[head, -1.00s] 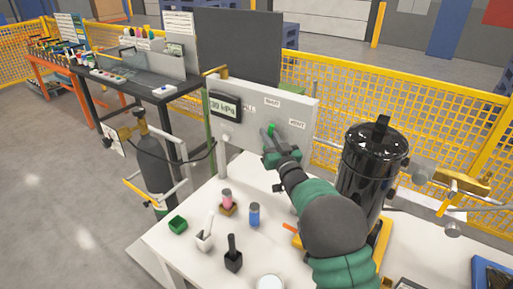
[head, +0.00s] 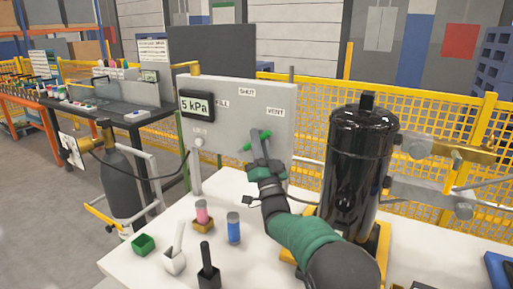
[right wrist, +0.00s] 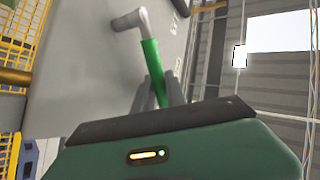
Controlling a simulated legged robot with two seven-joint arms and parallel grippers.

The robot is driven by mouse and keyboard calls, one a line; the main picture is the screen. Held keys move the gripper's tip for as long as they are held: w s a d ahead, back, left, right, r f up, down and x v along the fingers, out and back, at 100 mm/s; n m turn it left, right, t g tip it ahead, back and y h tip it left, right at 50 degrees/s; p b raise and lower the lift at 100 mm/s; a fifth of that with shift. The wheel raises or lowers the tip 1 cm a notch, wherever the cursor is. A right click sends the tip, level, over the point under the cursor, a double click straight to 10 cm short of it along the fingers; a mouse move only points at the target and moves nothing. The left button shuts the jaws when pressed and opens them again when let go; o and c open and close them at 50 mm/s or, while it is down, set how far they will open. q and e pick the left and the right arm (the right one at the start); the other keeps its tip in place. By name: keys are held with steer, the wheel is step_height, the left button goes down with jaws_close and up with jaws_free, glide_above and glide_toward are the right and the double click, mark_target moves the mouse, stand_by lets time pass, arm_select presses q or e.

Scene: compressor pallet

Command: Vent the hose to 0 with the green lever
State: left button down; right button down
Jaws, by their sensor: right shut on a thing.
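The green lever (head: 264,134) sits on the grey panel (head: 235,158), below the SHUT label (head: 246,92) and the VENT label (head: 275,112). Its handle slants up to the right, toward the VENT side. The display (head: 197,105) on the panel reads 5 kPa. My right gripper (head: 258,150) is at the lever, its fingers shut around the handle. In the right wrist view the green handle (right wrist: 152,68) runs between the fingers from a pale pivot. The fingers partly hide the handle. My left gripper is not in view.
A black tank (head: 358,160) stands right of my right arm. On the white table (head: 130,265) are a blue-labelled bottle (head: 233,229), a pink one (head: 202,212), a green box (head: 143,244) and brush-like tools in holders. A gas cylinder (head: 120,185) stands left of the panel.

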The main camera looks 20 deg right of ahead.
stand_by(0.4)
steer(key=c, duration=1.6)
jaws_free()
steer(key=shift+d, duration=0.1)
steer(key=shift+c, duration=0.2)
steer(key=shift+s+f, duration=0.1)
steer(key=shift+f, duration=0.05)
steer(key=v, duration=1.6)
steer(key=shift+s+f, duration=0.25)
steer(key=shift+f, duration=0.05)
